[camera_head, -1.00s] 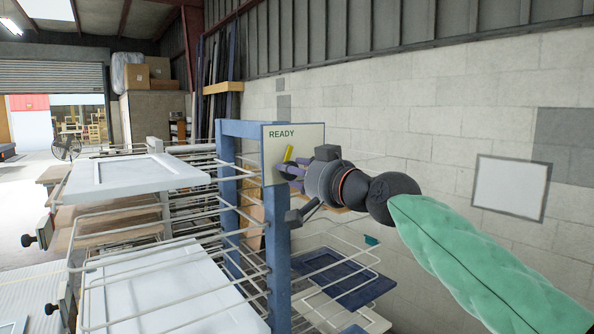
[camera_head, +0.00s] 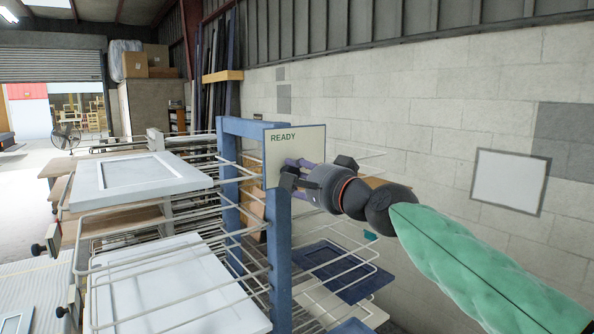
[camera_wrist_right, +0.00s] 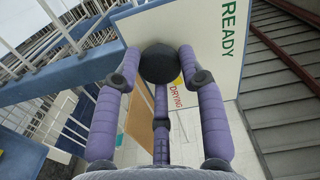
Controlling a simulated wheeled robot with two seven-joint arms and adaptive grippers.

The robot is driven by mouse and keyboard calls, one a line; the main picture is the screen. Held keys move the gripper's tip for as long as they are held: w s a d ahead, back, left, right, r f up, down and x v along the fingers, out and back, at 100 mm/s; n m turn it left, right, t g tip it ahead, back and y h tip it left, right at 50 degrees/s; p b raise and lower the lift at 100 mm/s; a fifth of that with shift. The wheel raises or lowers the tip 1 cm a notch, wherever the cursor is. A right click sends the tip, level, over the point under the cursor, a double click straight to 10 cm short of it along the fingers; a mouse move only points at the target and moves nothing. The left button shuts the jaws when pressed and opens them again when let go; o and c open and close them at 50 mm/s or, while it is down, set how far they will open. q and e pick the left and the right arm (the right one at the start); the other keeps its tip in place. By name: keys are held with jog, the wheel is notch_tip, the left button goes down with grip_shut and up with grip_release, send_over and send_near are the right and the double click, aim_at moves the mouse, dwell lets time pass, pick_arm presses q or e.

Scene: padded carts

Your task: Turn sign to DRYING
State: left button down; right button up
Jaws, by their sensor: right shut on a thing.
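The pale sign (camera_head: 300,150) with a dark border is on the blue rack post. Green READY lettering shows at its top. In the right wrist view the sign (camera_wrist_right: 205,30) also shows READY, and red DRYING lettering (camera_wrist_right: 176,97) shows just below the knob. A dark round knob (camera_wrist_right: 159,63) sits on the sign between my purple fingers. A bit of yellow pointer (camera_wrist_right: 178,82) shows between the knob and DRYING; the rest is hidden. My right gripper (camera_head: 290,168) is shut on the knob. It also shows in the right wrist view (camera_wrist_right: 160,70). My left gripper is out of view.
The blue rack (camera_head: 229,180) carries wire shelves with white panels (camera_head: 140,182) at left. A dark blue panel (camera_head: 335,270) lies on lower shelves at right. A block wall with a blank framed board (camera_head: 508,182) stands behind. A fan (camera_head: 66,137) stands at far left.

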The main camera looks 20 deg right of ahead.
jog(key=shift+s+d+r+m+p, duration=0.15)
jog(key=shift+r+m+p, duration=0.15)
jog(key=shift+m, duration=0.45)
jog(key=shift+w+d+r+m+p, duration=0.15)
jog(key=shift+m+p, duration=0.1)
jog(key=shift+m, duration=0.5)
jog(key=shift+s, duration=0.1)
jog(key=o, duration=1.1)
jog(key=shift+f, duration=0.15)
jog(key=shift+o, duration=0.2)
jog(key=shift+d+f, duration=0.15)
jog(key=shift+d, duration=0.05)
jog(key=shift+a, duration=0.15)
